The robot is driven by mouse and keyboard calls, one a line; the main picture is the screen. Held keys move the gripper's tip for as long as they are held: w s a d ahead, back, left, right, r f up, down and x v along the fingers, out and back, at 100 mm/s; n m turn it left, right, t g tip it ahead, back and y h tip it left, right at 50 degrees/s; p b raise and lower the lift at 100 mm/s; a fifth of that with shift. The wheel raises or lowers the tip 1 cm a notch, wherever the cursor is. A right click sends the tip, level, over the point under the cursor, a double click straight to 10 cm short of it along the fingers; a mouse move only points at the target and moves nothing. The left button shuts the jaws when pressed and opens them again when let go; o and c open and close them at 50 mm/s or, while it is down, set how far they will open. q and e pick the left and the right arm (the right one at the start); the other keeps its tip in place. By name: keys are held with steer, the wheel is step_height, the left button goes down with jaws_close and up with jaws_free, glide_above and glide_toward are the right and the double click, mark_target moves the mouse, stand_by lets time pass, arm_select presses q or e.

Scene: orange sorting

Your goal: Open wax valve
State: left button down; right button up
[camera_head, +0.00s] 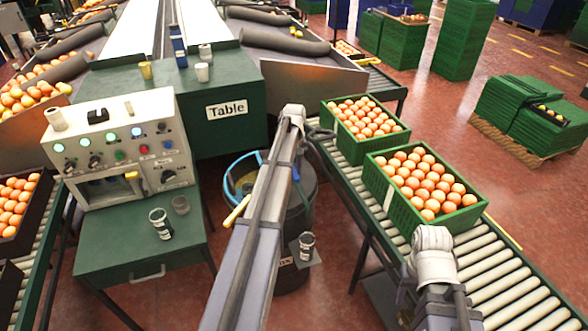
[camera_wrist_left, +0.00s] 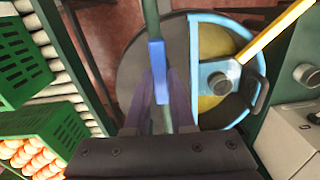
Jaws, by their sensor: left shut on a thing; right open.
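In the left wrist view, my left gripper (camera_wrist_left: 159,88) has its two purple fingers shut on a blue-sleeved handle (camera_wrist_left: 156,52) on a thin greenish bar. The bar runs across a dark drum lid (camera_wrist_left: 140,85). Beside it is the blue-rimmed opening (camera_wrist_left: 258,92) with yellowish wax (camera_wrist_left: 212,65) and a yellow lever (camera_wrist_left: 277,32). In the head view the drum (camera_head: 297,225) stands right of the control panel, and my left arm crosses in front of it.
Two green crates of oranges (camera_head: 383,208) (camera_head: 327,107) stand on a roller conveyor (camera_head: 485,265) right of the drum. A control panel (camera_head: 120,150) with knobs and lamps sits at left on a green cabinet, with small cups in front. A small cup (camera_head: 306,244) stands near the drum.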

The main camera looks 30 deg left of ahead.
arm_select(q)
steer(key=shift+n, duration=0.5)
steer(key=c, duration=0.8)
jaws_free()
steer(key=shift+o, duration=0.2)
